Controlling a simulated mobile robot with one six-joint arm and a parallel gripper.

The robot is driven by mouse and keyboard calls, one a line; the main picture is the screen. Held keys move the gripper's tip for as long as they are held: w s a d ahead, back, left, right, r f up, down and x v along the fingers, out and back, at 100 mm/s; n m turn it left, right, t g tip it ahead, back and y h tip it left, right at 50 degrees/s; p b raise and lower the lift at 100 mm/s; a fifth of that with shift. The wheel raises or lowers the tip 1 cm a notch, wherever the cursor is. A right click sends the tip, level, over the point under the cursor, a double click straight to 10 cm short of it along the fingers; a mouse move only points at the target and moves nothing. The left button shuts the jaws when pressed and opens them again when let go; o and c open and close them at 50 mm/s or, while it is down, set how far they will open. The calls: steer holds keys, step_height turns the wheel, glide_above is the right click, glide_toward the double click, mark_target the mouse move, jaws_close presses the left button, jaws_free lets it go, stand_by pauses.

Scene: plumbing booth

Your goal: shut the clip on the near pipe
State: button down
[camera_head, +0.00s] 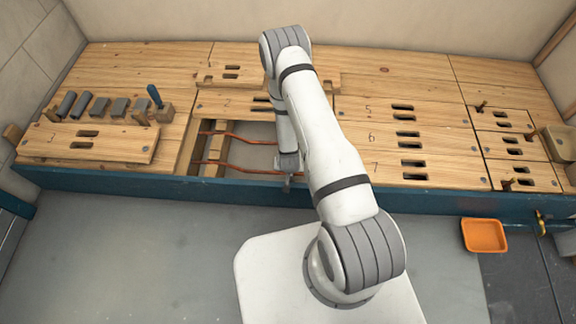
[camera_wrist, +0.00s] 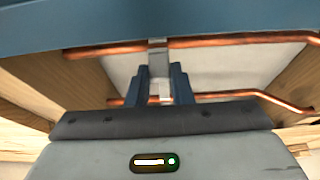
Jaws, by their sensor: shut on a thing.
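The near copper pipe (camera_head: 232,166) runs across the front of the open floor bay in the head view. In the wrist view the near pipe (camera_wrist: 240,39) crosses close under the blue bench front. A grey clip (camera_wrist: 158,52) sits at this pipe. My gripper (camera_wrist: 161,70) reaches over the bay, its two dark blue fingers on either side of the clip's grey strip, shut on it. Whether the clip is fastened around the pipe cannot be told. The far pipe (camera_wrist: 225,95) shows behind the fingers, with a pale piece by it. In the head view my arm hides much of the bay's right side.
The bay's wooden joist (camera_head: 215,163) stands at its left. The blue bench front (camera_head: 120,190) runs along the near side. An orange tray (camera_head: 484,235) is on the floor.

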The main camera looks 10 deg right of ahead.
steer(key=shift+s+a+f+t+h+b, duration=0.15)
steer(key=shift+a+t+b, duration=0.1)
steer(key=shift+t, duration=0.3)
steer(key=shift+a+f+t+h+b, duration=0.15)
steer(key=shift+t+b, duration=0.1)
steer(key=shift+t, duration=0.3)
steer(key=shift+r, duration=0.1)
steer(key=c, duration=1.3)
jaws_free()
steer(key=shift+s+d, duration=0.1)
steer(key=shift+d, duration=0.05)
steer(key=p+v, duration=0.3)
steer(key=v, duration=0.4)
steer(key=shift+s+r, duration=0.25)
steer(key=shift+s, duration=0.05)
